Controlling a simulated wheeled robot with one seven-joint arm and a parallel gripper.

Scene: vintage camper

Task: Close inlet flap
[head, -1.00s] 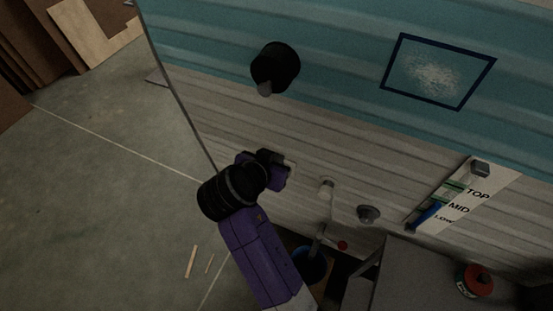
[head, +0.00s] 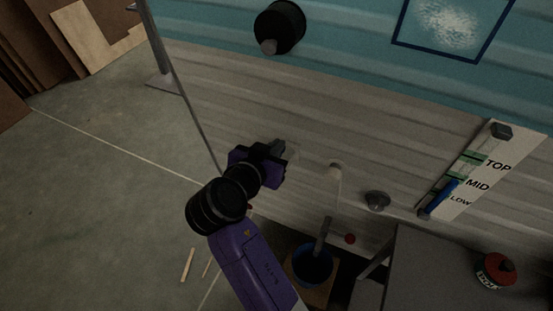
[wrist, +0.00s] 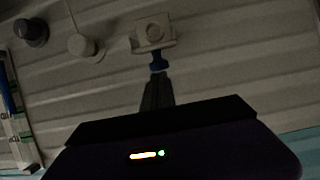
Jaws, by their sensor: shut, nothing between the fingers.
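A pale, square inlet fitting (wrist: 166,43) with a round centre is on the ribbed camper wall, at upper middle in the wrist view. I cannot tell its flap apart clearly, or whether it stands open or lies flat. My gripper (wrist: 157,74) is shut and empty, with its narrow fingers pointing at the fitting. A small blue piece shows at the fingertips, close to the fitting's edge; contact cannot be told. In the head view my gripper (head: 277,149) is by the wall and hides most of the fitting.
A spout (head: 335,168) and a grey round knob (head: 377,201) are right of my gripper. A blue bucket (head: 313,266) stands below. A level gauge (head: 463,186) and a grey table (head: 420,270) are further right. A black cylinder (head: 281,27) juts out above.

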